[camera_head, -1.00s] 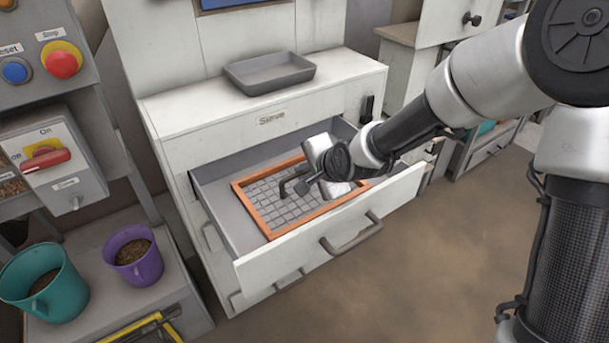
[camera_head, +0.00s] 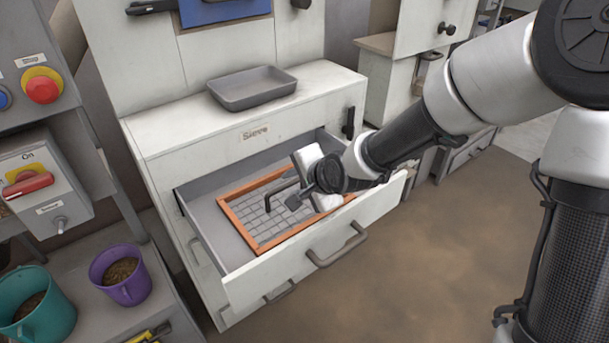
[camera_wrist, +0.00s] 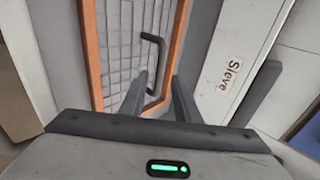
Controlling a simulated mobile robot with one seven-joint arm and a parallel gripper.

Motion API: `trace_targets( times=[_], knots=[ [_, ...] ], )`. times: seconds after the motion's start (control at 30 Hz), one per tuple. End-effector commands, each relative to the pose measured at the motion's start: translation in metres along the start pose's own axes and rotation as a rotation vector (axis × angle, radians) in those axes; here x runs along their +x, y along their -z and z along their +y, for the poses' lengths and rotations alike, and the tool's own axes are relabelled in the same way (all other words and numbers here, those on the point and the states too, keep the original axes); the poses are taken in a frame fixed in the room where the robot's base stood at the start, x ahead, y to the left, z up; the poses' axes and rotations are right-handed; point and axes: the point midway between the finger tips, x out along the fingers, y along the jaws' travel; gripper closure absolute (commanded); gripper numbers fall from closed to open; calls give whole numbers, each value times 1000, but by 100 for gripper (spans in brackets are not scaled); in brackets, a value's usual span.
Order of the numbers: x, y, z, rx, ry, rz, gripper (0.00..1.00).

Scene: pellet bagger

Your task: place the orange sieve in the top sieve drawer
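The orange sieve (camera_head: 249,247), an orange frame with a grey mesh, lies inside the pulled-out top drawer (camera_head: 290,265), under the "Sieve" label. Its dark bent handle (camera_head: 268,200) stands up from the mesh. My gripper (camera_head: 291,200) is over the right part of the sieve, close to the handle. In the wrist view the two fingers (camera_wrist: 155,92) are apart, and the lower end of the handle (camera_wrist: 160,50) shows between them with gaps. The sieve's right part is partly hidden by my gripper.
A grey tray (camera_head: 252,88) sits on the cabinet top. At left are a purple mug (camera_head: 121,276), a teal mug (camera_head: 36,308) and a control box with a red switch (camera_head: 28,186). A closed lower drawer handle (camera_head: 281,290) is below. Open floor (camera_head: 450,240) lies to the right.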

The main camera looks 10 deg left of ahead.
Motion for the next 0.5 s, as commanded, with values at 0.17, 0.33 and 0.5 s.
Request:
trace_targets(
  times=[0.17,0.33,0.5],
  knots=[
    [-46,3,-4,3,-2,4,71],
    [-73,2,-4,4,-2,3,71],
    [-84,1,-1,2,0,1,71]
  ],
)
